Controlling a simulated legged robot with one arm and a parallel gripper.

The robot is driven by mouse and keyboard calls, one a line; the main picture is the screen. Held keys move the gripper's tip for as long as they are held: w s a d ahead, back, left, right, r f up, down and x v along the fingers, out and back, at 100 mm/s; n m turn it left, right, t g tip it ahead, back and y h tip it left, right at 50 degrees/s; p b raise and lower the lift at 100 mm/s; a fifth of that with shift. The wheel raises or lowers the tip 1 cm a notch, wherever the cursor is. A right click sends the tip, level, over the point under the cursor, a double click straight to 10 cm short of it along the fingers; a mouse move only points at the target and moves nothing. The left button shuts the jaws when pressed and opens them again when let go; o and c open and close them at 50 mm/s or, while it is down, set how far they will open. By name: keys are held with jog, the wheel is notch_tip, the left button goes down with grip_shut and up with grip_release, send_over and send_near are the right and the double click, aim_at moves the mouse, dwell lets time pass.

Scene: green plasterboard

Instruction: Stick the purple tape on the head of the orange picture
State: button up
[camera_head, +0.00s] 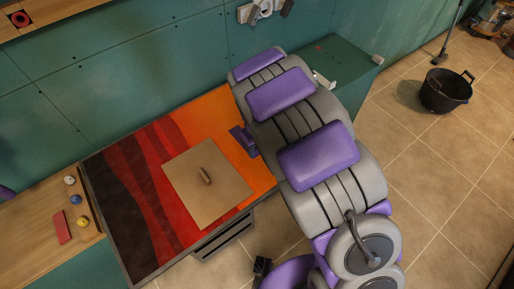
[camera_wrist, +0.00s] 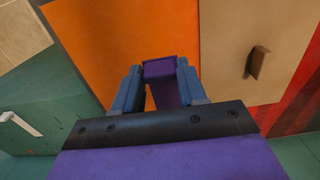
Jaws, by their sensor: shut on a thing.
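The picture (camera_head: 133,168) lies flat, with black, dark red, red and orange bands. Its orange end (camera_head: 215,107) is at the upper right, nearest my arm; the orange also shows in the wrist view (camera_wrist: 105,45). My gripper (camera_wrist: 160,82) has blue fingers and is shut on the purple tape (camera_wrist: 160,68), a small purple piece between the fingertips. In the head view the purple piece at my gripper (camera_head: 243,140) is over the orange end, beside the tan square. I cannot tell whether the tape touches the picture.
A tan square board (camera_head: 193,195) with a small brown handle (camera_head: 205,176) lies on the picture. Small balls (camera_head: 76,199) and a red block (camera_head: 62,226) sit on the wooden surface at left. A green wall stands behind. A black bucket (camera_head: 445,91) stands on the open tiled floor.

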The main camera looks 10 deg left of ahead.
jog(key=shift+a, duration=0.1)
jog(key=shift+a, duration=0.25)
jog(key=shift+f, duration=0.25)
jog(key=shift+d+f+b, duration=0.15)
jog(key=shift+f, duration=0.65)
jog(key=shift+d+f+b, duration=0.1)
jog(key=shift+f+b, duration=0.05)
jog(key=shift+f, duration=0.65)
jog(key=shift+a+f+b, duration=0.1)
jog(key=shift+f+b, duration=0.2)
jog(key=shift+f, duration=1.95)
jog(key=shift+f, duration=0.1)
jog(key=o, duration=1.3)
jog(key=shift+c, duration=0.2)
